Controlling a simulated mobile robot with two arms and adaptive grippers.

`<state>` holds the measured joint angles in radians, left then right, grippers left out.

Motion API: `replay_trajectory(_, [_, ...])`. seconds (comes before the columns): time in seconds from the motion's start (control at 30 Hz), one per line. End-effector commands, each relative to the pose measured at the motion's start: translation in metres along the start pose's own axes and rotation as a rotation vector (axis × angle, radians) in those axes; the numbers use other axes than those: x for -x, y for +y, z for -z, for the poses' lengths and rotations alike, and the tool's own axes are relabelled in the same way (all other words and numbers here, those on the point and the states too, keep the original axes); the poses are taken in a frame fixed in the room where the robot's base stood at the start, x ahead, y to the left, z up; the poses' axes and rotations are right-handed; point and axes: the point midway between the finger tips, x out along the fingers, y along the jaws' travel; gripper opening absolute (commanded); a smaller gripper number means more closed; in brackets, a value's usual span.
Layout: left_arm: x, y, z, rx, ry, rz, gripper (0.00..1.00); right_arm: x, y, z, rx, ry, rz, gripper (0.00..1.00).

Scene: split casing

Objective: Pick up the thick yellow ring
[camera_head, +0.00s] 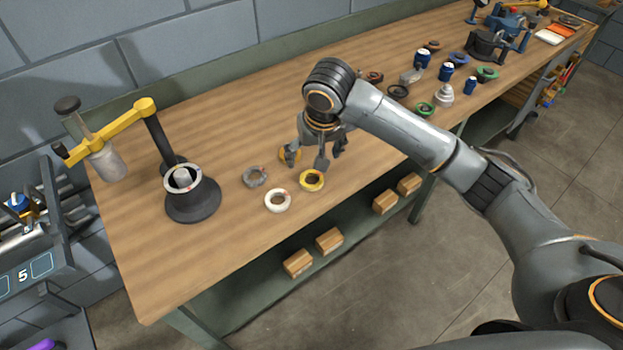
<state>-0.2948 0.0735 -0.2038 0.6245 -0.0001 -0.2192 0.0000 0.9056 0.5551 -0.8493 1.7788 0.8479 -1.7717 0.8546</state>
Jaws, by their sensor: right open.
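A bright yellow ring (312,188) lies flat near the front edge of the workbench. A second, more orange-yellow ring (284,157) lies just behind it to the left, partly hidden by a finger of my right gripper. I cannot tell for sure which of the two is thicker. My right gripper (308,161) points down with its fingers spread, open and empty, above and between these two rings. I cannot tell whether a fingertip touches either ring. My left gripper is not in view.
A white ring (278,207) and a grey ring (256,185) lie to the left on the workbench (220,250). A dark press with a yellow lever (125,121) stands at the left. Several parts, including a green ring (424,114), lie behind my arm. The front left bench is clear.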

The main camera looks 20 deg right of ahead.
Motion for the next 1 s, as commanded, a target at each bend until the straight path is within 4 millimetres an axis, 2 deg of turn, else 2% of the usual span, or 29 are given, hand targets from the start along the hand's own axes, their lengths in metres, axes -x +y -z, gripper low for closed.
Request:
replay_trajectory(0.07, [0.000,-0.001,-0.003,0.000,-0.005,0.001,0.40,0.009,0.007,0.008,-0.023,0.001,-0.020,0.84])
replay_trajectory(0.17, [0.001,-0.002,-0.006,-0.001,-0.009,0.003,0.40,0.010,0.011,0.011,-0.039,-0.003,-0.030,0.84])
replay_trajectory(0.27, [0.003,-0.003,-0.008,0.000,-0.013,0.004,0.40,-0.003,0.012,0.011,-0.043,-0.007,-0.032,0.84])
replay_trajectory(0.5, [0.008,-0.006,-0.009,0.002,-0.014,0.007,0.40,-0.050,0.013,0.011,-0.041,-0.005,-0.031,0.84])
replay_trajectory(0.6, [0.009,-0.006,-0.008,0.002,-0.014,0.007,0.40,-0.063,0.013,0.011,-0.041,-0.004,-0.031,0.84])
replay_trajectory(0.83, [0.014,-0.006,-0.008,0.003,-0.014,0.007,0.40,-0.079,0.012,0.010,-0.039,-0.003,-0.029,0.84])
replay_trajectory(1.0, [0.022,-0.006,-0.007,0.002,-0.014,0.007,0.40,-0.105,0.011,0.007,-0.040,-0.002,-0.031,0.84])
